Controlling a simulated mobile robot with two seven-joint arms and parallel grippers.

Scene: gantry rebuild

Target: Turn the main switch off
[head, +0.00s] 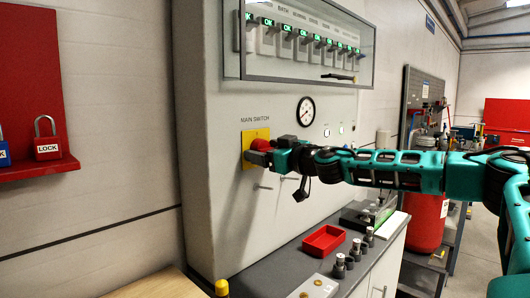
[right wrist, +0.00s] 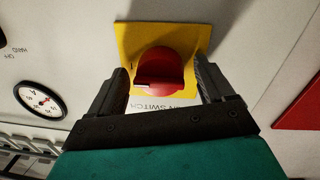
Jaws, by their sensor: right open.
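The main switch is a red rotary knob (head: 262,146) on a yellow plate (head: 248,134), mounted on the grey panel under the words MAIN SWITCH. In the right wrist view the red knob (right wrist: 162,76) sits in front of the yellow plate (right wrist: 195,37), with a pale mark on its left part. My right gripper (head: 275,156) is at the switch, reaching in from the right. In the right wrist view its two fingers (right wrist: 163,85) stand apart on either side of the knob, with visible gaps. I cannot tell how deep they reach. My left gripper is not in view.
A round gauge (head: 306,111) is right of the switch. A glass-fronted case (head: 300,45) with green OK indicators is above. Below, the grey bench (head: 265,277) holds a red tray (head: 323,241) and several metal parts. A red lock (head: 46,140) stands on a red shelf at left.

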